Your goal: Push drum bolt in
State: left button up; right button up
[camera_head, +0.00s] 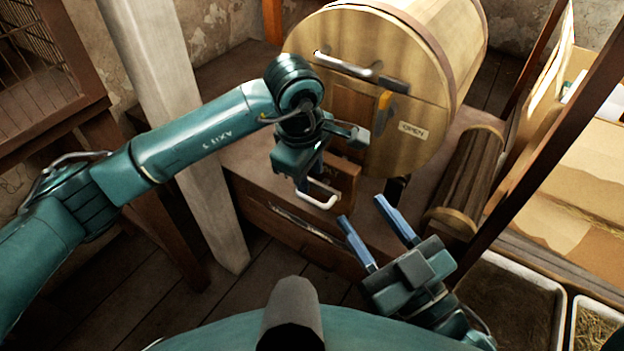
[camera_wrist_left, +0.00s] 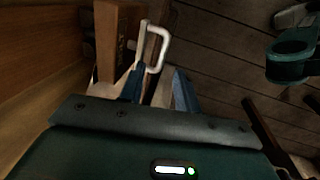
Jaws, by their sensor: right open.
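A metal bolt bar (camera_head: 345,67) lies across the upper front face of a wooden drum (camera_head: 425,65) in the head view. An orange tab (camera_head: 385,101) and a label reading OPEN (camera_head: 412,130) sit lower on that face. My left gripper (camera_head: 318,182) is below the drum face, away from the bar. Its fingers are apart in the left wrist view (camera_wrist_left: 160,78), close to a white U-shaped handle (camera_wrist_left: 155,45) beside a wooden block (camera_wrist_left: 120,40). Whether they touch the handle is unclear. My right gripper (camera_head: 362,210) is open and empty, lower right of the handle.
The drum stands over a brown wooden base (camera_head: 240,160). A pale post (camera_head: 165,70) stands left, behind my left arm. A wooden roller (camera_head: 470,170) and a dark slanted beam (camera_head: 545,130) are at right. A tray (camera_head: 510,300) sits at lower right.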

pick_arm(q)
notch_tip(320, 180, up, 6)
jog(key=p, duration=0.1)
jog(key=shift+s+a+r, duration=0.15)
jog(key=shift+s+a, duration=0.2)
jog(key=shift+s, duration=0.1)
